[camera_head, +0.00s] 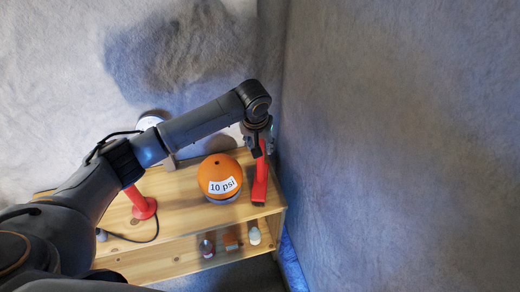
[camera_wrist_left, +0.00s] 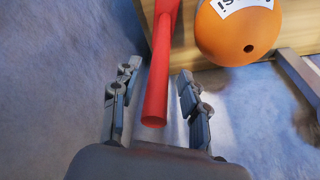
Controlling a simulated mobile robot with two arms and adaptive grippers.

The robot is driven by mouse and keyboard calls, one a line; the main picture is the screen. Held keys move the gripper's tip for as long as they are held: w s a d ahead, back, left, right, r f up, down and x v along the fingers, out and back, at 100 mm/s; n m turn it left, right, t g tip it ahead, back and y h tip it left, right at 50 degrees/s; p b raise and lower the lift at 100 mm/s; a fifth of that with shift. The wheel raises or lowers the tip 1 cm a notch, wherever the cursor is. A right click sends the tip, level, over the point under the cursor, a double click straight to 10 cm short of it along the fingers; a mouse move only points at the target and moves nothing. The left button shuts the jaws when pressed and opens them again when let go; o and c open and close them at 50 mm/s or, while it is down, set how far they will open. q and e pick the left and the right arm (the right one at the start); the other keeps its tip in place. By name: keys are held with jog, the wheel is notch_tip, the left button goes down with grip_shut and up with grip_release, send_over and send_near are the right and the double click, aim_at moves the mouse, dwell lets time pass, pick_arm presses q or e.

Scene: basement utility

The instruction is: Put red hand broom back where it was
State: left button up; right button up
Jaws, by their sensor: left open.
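The red hand broom (camera_head: 260,184) is at the right end of the wooden shelf's top (camera_head: 180,195), beside the orange ball. My left gripper (camera_head: 257,146) is over the broom's far end. In the left wrist view the broom's red handle (camera_wrist_left: 158,85) runs between the spread fingers of my left gripper (camera_wrist_left: 157,88), with a gap visible on each side. The gripper is open. My right gripper is in neither view.
An orange ball (camera_head: 220,177) labelled "10 psi" sits just left of the broom. A red stand-like object (camera_head: 141,204) is farther left, with a dark cable. Several small items, including a white bottle (camera_head: 254,236), stand on the lower shelf. A grey wall (camera_head: 400,140) closes the right side.

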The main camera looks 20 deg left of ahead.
pick_arm(q)
jog(key=v, duration=0.9)
jog(key=shift+r+b, duration=0.15)
jog(key=shift+b, duration=0.3)
jog(key=shift+s, duration=0.1)
